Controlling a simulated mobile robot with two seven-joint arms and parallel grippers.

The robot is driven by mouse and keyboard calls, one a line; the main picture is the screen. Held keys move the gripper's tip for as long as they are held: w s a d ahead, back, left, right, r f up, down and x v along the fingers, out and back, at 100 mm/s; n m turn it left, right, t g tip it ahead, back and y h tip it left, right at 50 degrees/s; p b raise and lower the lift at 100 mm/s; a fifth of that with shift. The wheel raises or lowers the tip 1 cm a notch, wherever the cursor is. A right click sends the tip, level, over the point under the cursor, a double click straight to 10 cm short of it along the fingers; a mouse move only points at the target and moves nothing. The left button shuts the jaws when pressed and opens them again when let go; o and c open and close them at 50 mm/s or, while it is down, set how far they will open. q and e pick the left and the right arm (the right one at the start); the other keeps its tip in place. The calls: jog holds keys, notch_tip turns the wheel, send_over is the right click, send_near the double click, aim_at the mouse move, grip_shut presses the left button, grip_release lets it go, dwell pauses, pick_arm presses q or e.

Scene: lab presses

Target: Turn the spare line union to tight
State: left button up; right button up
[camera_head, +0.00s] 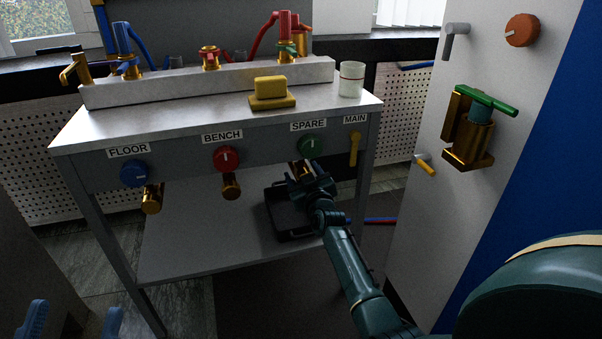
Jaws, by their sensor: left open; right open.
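The bench front has a green knob (311,145) under the SPARE label. Below it, the brass spare line union (299,167) shows only in part, because my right gripper (303,178) is in front of it. My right gripper is open at the union, with its fingers close around or beside it; I cannot tell whether they touch. My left gripper (72,322) is open and empty at the bottom left edge, far from the bench front; only its two blue fingertips show.
Brass unions hang under the FLOOR knob (134,173) and BENCH knob (227,159). A yellow MAIN lever (354,148) is at the right. A black tray (283,212) lies on the lower shelf, behind my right gripper. A white panel (425,215) with fittings stands close on the right.

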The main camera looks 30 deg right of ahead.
pick_arm(q)
jog(key=shift+s, duration=0.1)
pick_arm(e)
jog(key=c, duration=1)
jog(key=shift+r+m+p, duration=0.2)
jog(key=shift+m+p, duration=0.2)
jog(key=shift+p, duration=0.05)
jog(key=shift+m+p, duration=0.35)
jog(key=shift+m, duration=0.15)
jog(key=shift+f+m+p, duration=0.15)
jog(key=shift+m+p, duration=0.15)
jog(key=shift+m, duration=0.9)
pick_arm(q)
jog(key=f+n, duration=0.1)
jog(key=s+f+g+y, duration=0.1)
jog(key=shift+d+f+n+y, duration=0.2)
jog(key=shift+f+n+y, duration=0.1)
jog(key=shift+f+n, duration=0.1)
pick_arm(e)
jog(key=o, duration=1)
jog(key=shift+a, duration=0.1)
